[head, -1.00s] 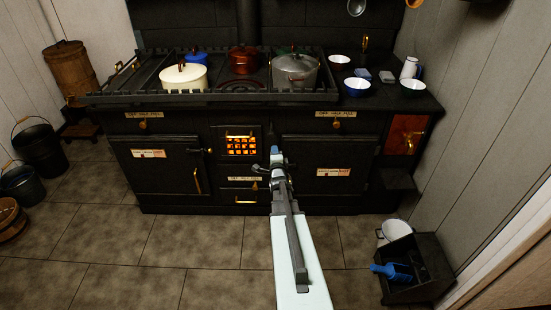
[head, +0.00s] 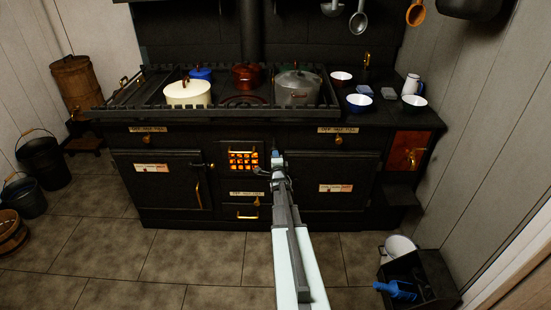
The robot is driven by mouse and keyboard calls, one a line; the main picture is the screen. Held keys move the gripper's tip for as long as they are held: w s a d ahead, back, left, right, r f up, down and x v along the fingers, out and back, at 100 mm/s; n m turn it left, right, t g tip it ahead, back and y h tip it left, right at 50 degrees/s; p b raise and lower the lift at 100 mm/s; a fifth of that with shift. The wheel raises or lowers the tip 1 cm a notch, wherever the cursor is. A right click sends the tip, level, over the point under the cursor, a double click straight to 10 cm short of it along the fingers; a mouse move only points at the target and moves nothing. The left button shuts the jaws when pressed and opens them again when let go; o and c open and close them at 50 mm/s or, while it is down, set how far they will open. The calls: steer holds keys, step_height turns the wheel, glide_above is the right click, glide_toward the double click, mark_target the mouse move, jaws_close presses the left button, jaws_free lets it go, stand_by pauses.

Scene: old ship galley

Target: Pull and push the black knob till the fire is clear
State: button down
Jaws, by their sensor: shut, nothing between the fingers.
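The fire (head: 243,158) glows orange behind a barred window in the middle of the black range (head: 230,218). My gripper (head: 277,160) is at the range front, just right of the fire window, with its tip pointing at the range. It is shut and empty. A small dark shape juts out just left of the gripper tip, below the window's right side. It may be the black knob, but it is too dark and small to tell, and I cannot tell whether the gripper touches it. My arm hides part of the front below the gripper.
A labelled drawer with a brass handle (head: 246,213) is below the fire. Oven doors flank it, the left with a brass handle (head: 197,194). A cream pot (head: 188,95) and other pots stand on top. A coal box (head: 420,276) is at lower right. The floor in front is clear.

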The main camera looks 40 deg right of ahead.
steer(key=x, duration=0.7)
steer(key=shift+d+r, duration=0.15)
steer(key=shift+d, duration=0.3)
steer(key=shift+s, duration=0.1)
steer(key=v, duration=1.5)
steer(key=shift+a, duration=0.1)
